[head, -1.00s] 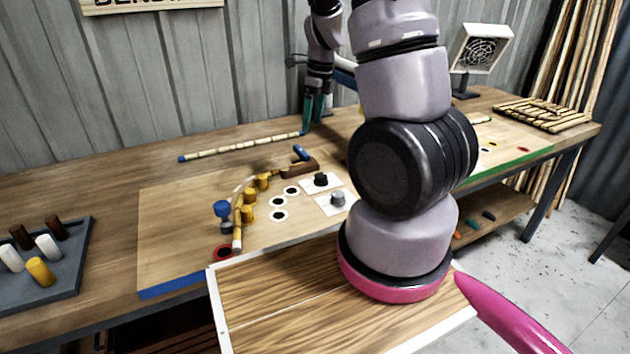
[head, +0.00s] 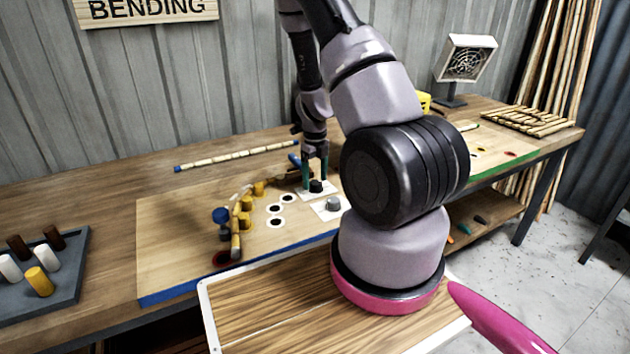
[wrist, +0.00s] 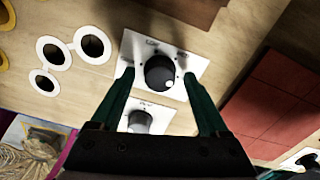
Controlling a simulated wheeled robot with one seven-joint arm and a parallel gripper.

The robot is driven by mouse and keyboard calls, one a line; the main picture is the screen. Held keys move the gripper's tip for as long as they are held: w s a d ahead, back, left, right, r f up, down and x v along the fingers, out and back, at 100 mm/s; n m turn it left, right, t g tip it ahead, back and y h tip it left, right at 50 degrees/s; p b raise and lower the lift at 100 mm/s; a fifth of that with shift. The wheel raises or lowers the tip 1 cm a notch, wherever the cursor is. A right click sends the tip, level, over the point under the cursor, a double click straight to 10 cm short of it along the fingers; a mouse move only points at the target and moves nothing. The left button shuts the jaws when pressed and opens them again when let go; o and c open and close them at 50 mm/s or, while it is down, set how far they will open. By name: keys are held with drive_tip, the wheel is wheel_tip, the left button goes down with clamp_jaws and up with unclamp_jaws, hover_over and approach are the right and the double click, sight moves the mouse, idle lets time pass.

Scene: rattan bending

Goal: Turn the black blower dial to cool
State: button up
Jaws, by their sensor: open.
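The black blower dial (head: 316,187) sits on a white plate on the board. In the wrist view the black dial (wrist: 160,74) lies between my two fingertips, with a small white mark on its face; the lettering on its plate is too blurred to read. My gripper (head: 315,172) points down at the dial from above. In the wrist view my gripper (wrist: 158,78) is open, one green finger on each side of the dial, with gaps showing. A grey dial (head: 333,204) on its own white plate is just in front; it also shows in the wrist view (wrist: 140,121).
White-ringed holes (head: 275,208) lie left of the dials. Yellow pegs (head: 245,204) and a blue knob (head: 221,215) stand around a bent rattan piece farther left. A grey tray (head: 75,270) with several pegs is at the far left. A fan box (head: 466,60) stands at the back right.

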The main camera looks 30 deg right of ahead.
drive_tip(key=shift+f, duration=0.5)
clamp_jaws()
